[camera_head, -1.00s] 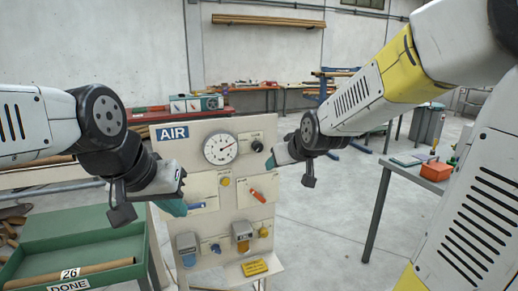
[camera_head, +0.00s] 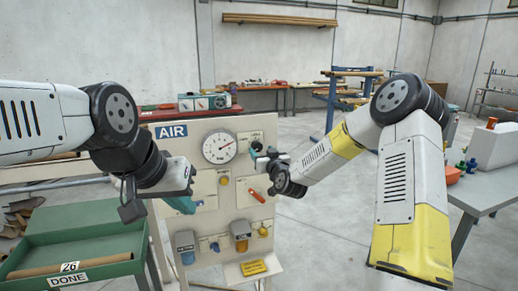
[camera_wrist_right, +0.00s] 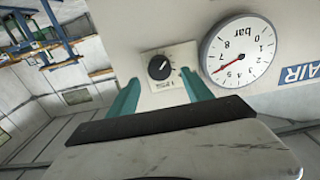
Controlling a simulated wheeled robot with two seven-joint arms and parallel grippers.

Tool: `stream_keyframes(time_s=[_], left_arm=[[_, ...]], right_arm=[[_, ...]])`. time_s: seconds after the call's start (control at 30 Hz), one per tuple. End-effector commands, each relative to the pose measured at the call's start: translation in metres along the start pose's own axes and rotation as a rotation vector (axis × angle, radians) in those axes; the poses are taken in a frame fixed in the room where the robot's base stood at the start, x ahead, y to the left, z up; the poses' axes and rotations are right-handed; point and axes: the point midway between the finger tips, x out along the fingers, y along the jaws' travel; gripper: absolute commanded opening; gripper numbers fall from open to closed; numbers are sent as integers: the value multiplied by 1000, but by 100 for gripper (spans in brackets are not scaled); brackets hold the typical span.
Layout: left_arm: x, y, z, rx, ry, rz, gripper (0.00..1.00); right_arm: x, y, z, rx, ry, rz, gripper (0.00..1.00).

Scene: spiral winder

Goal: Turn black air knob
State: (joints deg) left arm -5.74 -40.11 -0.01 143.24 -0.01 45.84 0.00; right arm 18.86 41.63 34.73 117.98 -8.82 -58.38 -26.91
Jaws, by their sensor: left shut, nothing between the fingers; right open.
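The black air knob (camera_wrist_right: 159,67) sits on a pale square plate, right of the AIR sign and pressure gauge in the head view. In the head view my right gripper (camera_head: 256,157) is in front of the plate and partly covers the knob. In the right wrist view my right gripper (camera_wrist_right: 162,92) is open, its teal fingers spread to either side of the plate's lower part. The knob is just beyond the fingertips, not gripped. My left gripper (camera_head: 182,205) is shut and empty in front of the panel's left side.
The upright panel (camera_head: 205,187) carries a round gauge (camera_head: 219,147), a red lever (camera_head: 257,196), yellow knobs and filter bowls. A green tray (camera_head: 75,249) with a tube stands at left. A grey table (camera_head: 482,192) stands at right.

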Motion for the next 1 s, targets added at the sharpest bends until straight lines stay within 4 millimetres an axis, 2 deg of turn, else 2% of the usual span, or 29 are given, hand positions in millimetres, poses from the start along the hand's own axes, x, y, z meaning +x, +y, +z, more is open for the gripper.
stream_keyframes(time_s=[0.1, 0.3, 0.63, 0.67, 0.93, 1.0], left_arm=[[0, 0, 0, 0, 0, 0, 0], [0, 0, 0, 0, 0, 0, 0], [0, 0, 0, 0, 0, 0, 0], [0, 0, 0, 0, 0, 0, 0], [0, 0, 0, 0, 0, 0, 0], [0, 0, 0, 0, 0, 0, 0]], right_arm=[[20, 0, 1, 2, 0, 1, 59], [42, 0, 0, 0, 0, 0, 59], [47, 0, 0, 0, -2, -1, 59], [47, 0, 0, 0, -2, -1, 55], [46, 0, 0, 0, -2, -1, 2], [46, 0, 0, 0, -2, -1, 0]])
